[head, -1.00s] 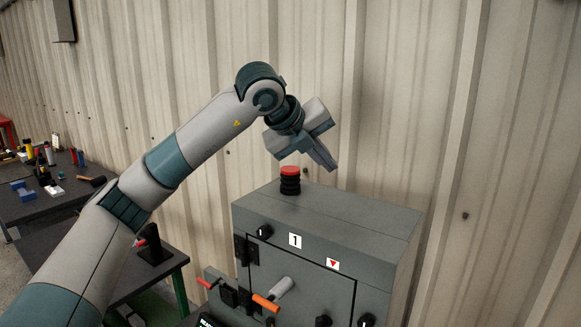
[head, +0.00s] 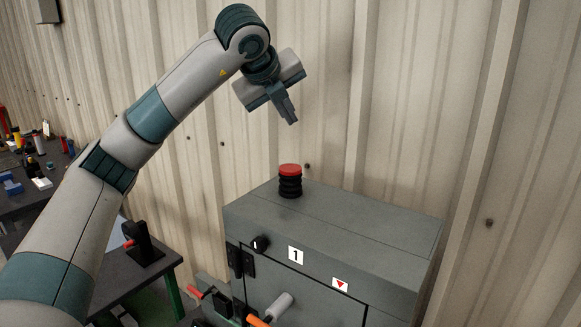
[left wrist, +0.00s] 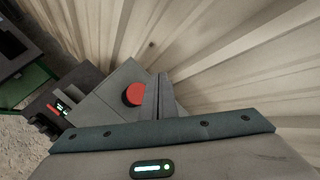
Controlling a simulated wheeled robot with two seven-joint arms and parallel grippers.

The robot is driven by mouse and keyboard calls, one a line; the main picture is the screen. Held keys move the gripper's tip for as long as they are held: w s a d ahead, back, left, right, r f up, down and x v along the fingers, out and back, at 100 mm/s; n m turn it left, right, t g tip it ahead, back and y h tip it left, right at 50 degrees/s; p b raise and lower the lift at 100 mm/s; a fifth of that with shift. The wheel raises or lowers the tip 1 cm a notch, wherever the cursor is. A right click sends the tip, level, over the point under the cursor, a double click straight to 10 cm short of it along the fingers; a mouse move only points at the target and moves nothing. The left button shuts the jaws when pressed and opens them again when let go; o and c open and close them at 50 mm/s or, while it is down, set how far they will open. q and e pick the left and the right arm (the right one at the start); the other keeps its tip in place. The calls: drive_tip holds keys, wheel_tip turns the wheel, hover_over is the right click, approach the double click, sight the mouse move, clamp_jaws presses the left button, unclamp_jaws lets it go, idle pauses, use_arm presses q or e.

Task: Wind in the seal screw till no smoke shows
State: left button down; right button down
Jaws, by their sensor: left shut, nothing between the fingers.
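The grey enclosure (head: 330,226) carries a "1" label and a red-triangle label on its front. A ribbed black post with a red cap (head: 290,181) stands upright on its top; the red cap also shows in the left wrist view (left wrist: 133,95). A black knob with a white mark (head: 260,243) sits at the front's upper left. I cannot tell which part is the seal screw. No smoke is visible. My left gripper (head: 292,121) is shut and empty, above the red-capped post and apart from it. Its fingers show in the left wrist view (left wrist: 158,88). My right gripper is out of view.
A grey-and-orange handle (head: 271,308) and a red-tipped lever (head: 204,293) are at the lower front. A dark bench (head: 143,268) with a black fixture stands left; another bench with tools is behind it. A corrugated wall (head: 400,100) rises behind the enclosure.

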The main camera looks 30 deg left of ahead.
use_arm(q)
drive_tip(key=f, duration=0.1)
drive_tip(key=b, duration=0.4)
hover_over(288, 170)
wheel_tip(288, 170, down, 7)
drive_tip(key=shift+w, duration=0.1)
drive_tip(key=shift+f+b, duration=0.35)
drive_tip(key=shift+f, duration=0.2)
idle(1.0)
idle(0.8)
drive_tip(key=shift+f+b, duration=0.4)
drive_tip(key=shift+b, duration=0.3)
